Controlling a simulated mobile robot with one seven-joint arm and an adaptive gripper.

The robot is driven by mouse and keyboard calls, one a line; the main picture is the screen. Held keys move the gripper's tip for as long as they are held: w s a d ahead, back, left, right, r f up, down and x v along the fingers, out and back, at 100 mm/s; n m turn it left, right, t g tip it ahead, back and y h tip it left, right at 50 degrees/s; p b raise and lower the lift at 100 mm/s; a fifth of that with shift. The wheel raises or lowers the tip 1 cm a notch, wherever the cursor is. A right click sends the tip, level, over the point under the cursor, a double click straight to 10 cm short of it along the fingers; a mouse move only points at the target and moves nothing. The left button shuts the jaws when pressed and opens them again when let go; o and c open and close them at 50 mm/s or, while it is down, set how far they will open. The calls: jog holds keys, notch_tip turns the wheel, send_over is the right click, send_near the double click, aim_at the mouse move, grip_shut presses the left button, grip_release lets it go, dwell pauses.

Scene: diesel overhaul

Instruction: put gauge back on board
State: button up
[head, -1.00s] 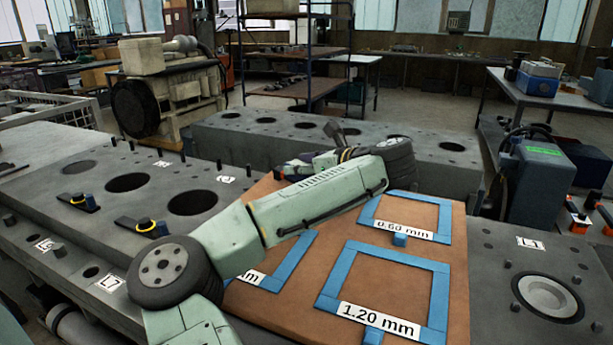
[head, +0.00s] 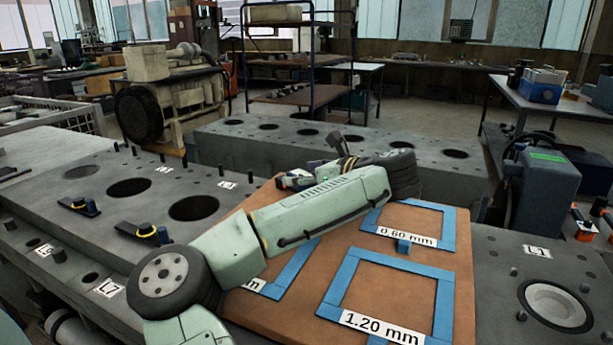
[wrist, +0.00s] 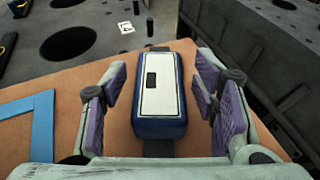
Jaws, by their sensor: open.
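A blue block-shaped gauge (wrist: 159,125) with a white face and a small dark window shows in the wrist view. Dark strips stick out at both its ends. It is over the bare brown far part of the board (wrist: 80,120); whether it touches the board I cannot tell. My gripper (wrist: 161,86) is open, with one purple-padded finger on each side of the gauge and a gap to each. In the head view the board (head: 455,290) has blue square outlines labelled 0.60 mm (head: 407,236) and 1.20 mm (head: 382,328). A third outline (head: 285,280) is partly hidden behind my arm.
The board lies on a grey engine block (head: 90,215) with large round bores. Black-and-yellow clamps (head: 147,234) stand on the block at left. Another grey block (head: 300,135) lies behind. A dark machine with a green label (head: 547,180) stands at right.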

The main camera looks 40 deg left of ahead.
jog(key=shift+d+r, duration=0.1)
jog(key=shift+r, duration=0.1)
jog(key=p+v, duration=0.4)
jog(key=v, duration=0.7)
jog(key=shift+d, duration=0.4)
jog(key=shift+s+a+r, duration=0.1)
